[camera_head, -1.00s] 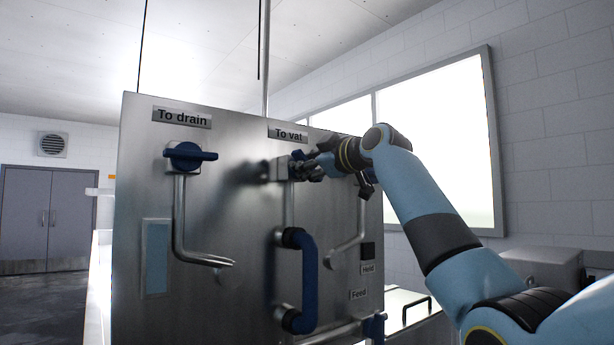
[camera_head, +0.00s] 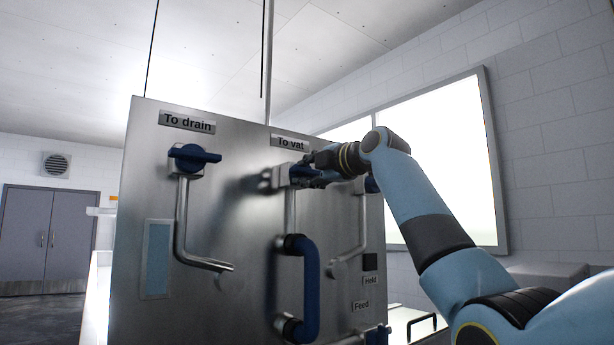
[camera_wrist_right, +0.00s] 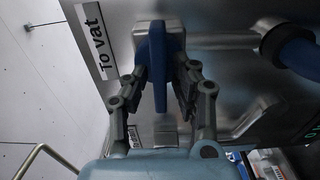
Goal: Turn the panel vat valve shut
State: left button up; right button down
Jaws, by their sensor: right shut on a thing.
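The panel vat valve is a blue handle (camera_wrist_right: 157,62) under the "To vat" label (camera_head: 290,142) on a steel panel (camera_head: 240,220). In the right wrist view the handle stands between the two fingers of my right gripper (camera_wrist_right: 162,85), which is shut on it. In the head view my right gripper (camera_head: 318,170) is at the valve and covers much of the handle. The "To vat" label also shows in the right wrist view (camera_wrist_right: 88,40). My left gripper is in neither view.
The drain valve (camera_head: 194,157), with a blue handle lying sideways, sits left on the panel under the "To drain" label (camera_head: 187,121). A large blue pull handle (camera_head: 311,285) stands out below the vat valve. Pipes run down the panel. A window (camera_head: 440,160) is behind.

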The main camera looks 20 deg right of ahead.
dwell(0.3)
jog(key=shift+f, duration=0.1)
jog(key=c, duration=1.3)
grip_release()
jog(key=shift+c, duration=0.2)
jog(key=v, duration=1.2)
